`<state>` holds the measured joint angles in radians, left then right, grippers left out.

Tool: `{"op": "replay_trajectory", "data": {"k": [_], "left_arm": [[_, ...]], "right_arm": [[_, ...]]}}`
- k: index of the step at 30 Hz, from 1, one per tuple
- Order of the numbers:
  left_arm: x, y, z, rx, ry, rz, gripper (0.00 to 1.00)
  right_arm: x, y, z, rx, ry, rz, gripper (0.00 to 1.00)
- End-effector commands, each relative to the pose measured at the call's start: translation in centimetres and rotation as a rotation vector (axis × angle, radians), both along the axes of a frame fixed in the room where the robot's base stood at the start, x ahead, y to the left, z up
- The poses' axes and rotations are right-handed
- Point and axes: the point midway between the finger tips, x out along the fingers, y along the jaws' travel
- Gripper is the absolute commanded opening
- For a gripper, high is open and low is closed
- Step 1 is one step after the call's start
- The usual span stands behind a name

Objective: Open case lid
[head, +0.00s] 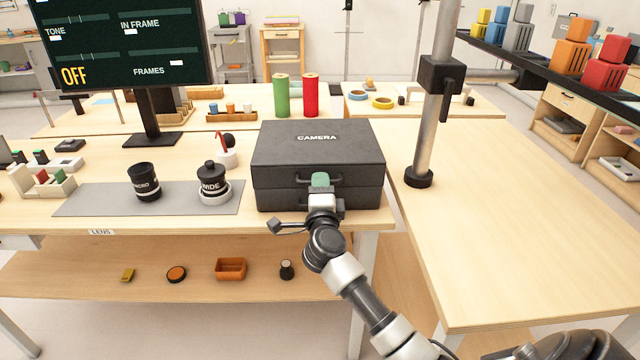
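The black camera case (277,193) stands near the front edge of the wooden table. Its lid (318,150), lettered "CAMERA", is down and closed, with a handle on the front face. My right gripper (321,184) is at the middle of the case's front, in front of the handle. A small green piece shows at its tip, and I cannot tell whether it belongs to the gripper or the case. My gripper and wrist hide the middle of the front. Its fingers are not clear enough to tell open from shut, or whether they touch the case. My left gripper is out of view.
A metal post (431,110) stands right of the case. A grey mat (100,200) with lenses (213,185) lies to its left. Green (281,96) and red (311,96) cylinders stand behind it. A monitor (130,45) is at back left. The right tabletop (530,220) is clear.

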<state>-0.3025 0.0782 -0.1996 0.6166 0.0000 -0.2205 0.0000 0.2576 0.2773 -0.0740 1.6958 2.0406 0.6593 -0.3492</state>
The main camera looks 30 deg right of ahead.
Motion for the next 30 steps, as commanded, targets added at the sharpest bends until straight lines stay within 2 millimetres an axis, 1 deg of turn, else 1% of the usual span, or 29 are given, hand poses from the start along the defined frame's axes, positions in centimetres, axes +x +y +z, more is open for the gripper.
{"op": "replay_trajectory", "data": {"k": [3, 6, 14, 15, 17, 21, 22, 30], "left_arm": [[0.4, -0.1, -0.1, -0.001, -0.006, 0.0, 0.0], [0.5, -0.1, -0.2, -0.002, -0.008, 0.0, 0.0], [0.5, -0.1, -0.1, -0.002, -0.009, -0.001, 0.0], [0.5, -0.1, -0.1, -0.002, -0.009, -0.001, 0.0], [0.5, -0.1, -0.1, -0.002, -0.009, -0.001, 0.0], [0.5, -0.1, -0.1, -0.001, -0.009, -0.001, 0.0], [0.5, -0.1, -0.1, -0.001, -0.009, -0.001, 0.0], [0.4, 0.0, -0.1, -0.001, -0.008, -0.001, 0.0]], "right_arm": [[1.1, -0.6, 0.2, -0.001, -0.001, 0.0, 0.36], [1.4, -0.9, 0.3, 0.001, 0.0, 0.0, 0.36], [1.5, -0.9, 0.3, 0.001, 0.0, 0.0, 0.36], [1.5, -0.9, 0.3, 0.001, 0.0, 0.0, 0.33], [1.5, -0.9, 0.3, 0.0, 0.001, 0.001, 0.24], [1.5, -0.9, 0.3, 0.0, 0.001, 0.001, 0.03], [1.5, -0.9, 0.3, 0.0, 0.001, 0.001, 0.0], [1.5, -0.9, 0.3, 0.001, 0.002, 0.001, 0.0]]}}
